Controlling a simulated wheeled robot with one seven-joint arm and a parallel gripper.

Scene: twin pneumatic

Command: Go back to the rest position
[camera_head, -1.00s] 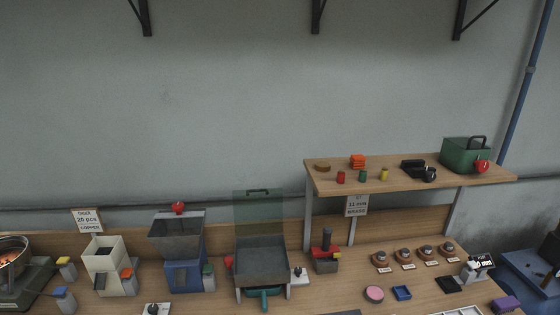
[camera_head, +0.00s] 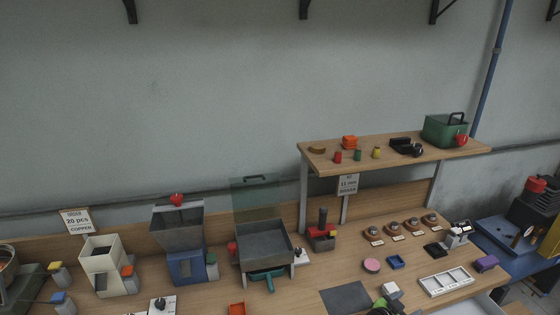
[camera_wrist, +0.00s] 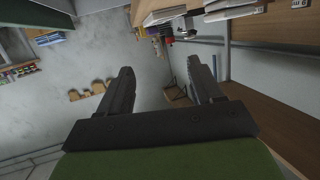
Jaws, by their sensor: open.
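My gripper (camera_wrist: 158,88) shows in the wrist view with its two dark fingers spread apart and nothing between them. Beyond the fingers the wrist view shows a grey surface, with no object near the fingertips. In the head view, a small dark and green part at the bottom edge may belong to my arm; I cannot tell for sure. The gripper's fingers cannot be made out in the head view.
The wooden workbench (camera_head: 210,300) carries several machines, including a blue hopper unit (camera_head: 186,267) and a grey tray machine (camera_head: 265,243). A raised wooden shelf (camera_head: 400,160) holds a green box (camera_head: 444,131). A blue stand (camera_head: 515,236) is at far right. Wooden furniture (camera_wrist: 275,110) flanks the gripper's right.

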